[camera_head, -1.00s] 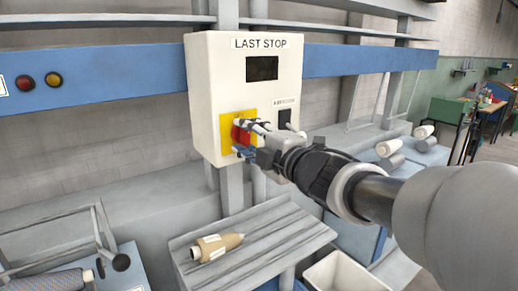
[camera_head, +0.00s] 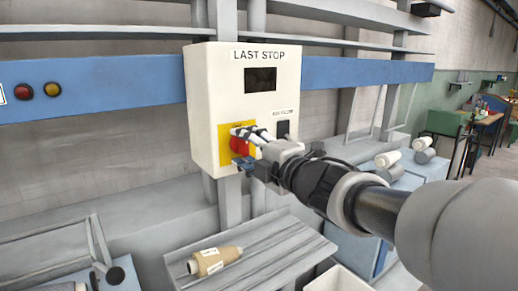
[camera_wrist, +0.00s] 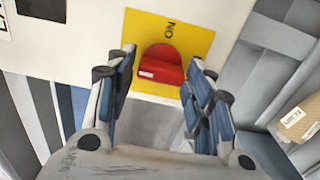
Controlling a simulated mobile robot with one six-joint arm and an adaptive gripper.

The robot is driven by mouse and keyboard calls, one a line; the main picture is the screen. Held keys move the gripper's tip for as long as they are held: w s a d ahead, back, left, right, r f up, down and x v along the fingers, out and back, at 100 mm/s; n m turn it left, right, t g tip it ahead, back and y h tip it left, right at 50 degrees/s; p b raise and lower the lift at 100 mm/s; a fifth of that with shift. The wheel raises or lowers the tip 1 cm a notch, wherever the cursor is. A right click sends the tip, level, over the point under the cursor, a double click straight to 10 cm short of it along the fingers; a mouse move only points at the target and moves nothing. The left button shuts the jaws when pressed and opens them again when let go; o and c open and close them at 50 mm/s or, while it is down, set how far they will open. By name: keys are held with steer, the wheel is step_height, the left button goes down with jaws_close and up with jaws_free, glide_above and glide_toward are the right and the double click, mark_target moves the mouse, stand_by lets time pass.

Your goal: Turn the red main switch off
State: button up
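The red main switch (camera_wrist: 160,66) sits on a yellow plate (camera_wrist: 193,33) on the front of a white box (camera_head: 216,85) labelled "LAST STOP". In the wrist view its red handle lies roughly crosswise between my fingers, and an "ON" mark shows above it on the plate. My gripper (camera_wrist: 163,75) is open, one blue-padded finger on each side of the switch, with gaps visible. In the head view the switch (camera_head: 239,146) is partly hidden behind my gripper (camera_head: 243,147). I cannot tell whether the fingertips touch the plate.
Below is a grey shelf (camera_head: 275,262) with a tan bobbin (camera_head: 214,261). The space in front of the box is otherwise clear.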

steer(key=shift+o, duration=1)
steer(key=v, duration=1.2)
